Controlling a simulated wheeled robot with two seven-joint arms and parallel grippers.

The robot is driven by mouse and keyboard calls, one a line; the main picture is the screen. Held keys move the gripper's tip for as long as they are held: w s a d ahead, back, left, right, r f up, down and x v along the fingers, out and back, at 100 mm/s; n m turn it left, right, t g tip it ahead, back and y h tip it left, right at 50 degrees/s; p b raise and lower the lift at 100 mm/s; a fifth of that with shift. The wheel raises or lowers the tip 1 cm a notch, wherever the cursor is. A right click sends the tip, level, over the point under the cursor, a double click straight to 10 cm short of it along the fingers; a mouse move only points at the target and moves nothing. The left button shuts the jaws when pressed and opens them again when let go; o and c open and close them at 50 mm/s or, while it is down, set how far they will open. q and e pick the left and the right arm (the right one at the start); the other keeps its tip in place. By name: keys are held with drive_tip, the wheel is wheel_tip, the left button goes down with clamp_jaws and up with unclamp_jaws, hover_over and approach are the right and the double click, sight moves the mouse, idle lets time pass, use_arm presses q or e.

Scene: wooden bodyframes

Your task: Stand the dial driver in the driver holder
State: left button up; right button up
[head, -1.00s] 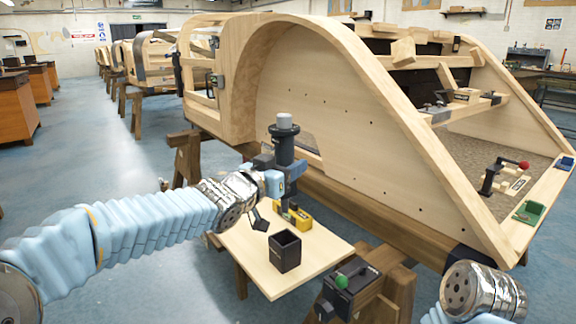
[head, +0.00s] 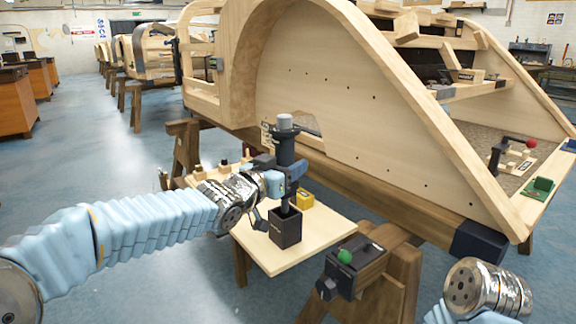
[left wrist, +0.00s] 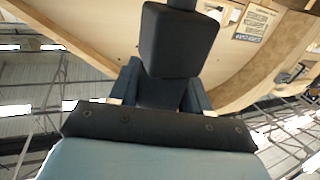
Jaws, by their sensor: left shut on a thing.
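The dial driver (head: 285,150) is a dark upright tool with a grey cap on top. My left gripper (head: 280,182) is shut around its middle and holds it upright. The driver holder (head: 286,230) is a black open-topped box on the small wooden board. The driver's lower end is at the holder's opening; I cannot tell how deep it goes. In the left wrist view, a black block (left wrist: 178,40), likely part of the driver, shows beyond my left gripper's fingers (left wrist: 160,88). My right gripper is out of view; only my right wrist shows at lower right.
A dark box with a green knob (head: 344,257) stands to the right. The large wooden bodyframe (head: 370,140) rises close behind.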

sight(288, 197)
use_arm(q)
drive_tip(key=shift+f+b, duration=1.7)
drive_tip(key=shift+f, duration=0.3)
drive_tip(key=shift+f+b, duration=1.3)
drive_tip(key=shift+f, duration=0.1)
drive_tip(key=shift+f+b, duration=0.55)
drive_tip(key=shift+f, duration=0.05)
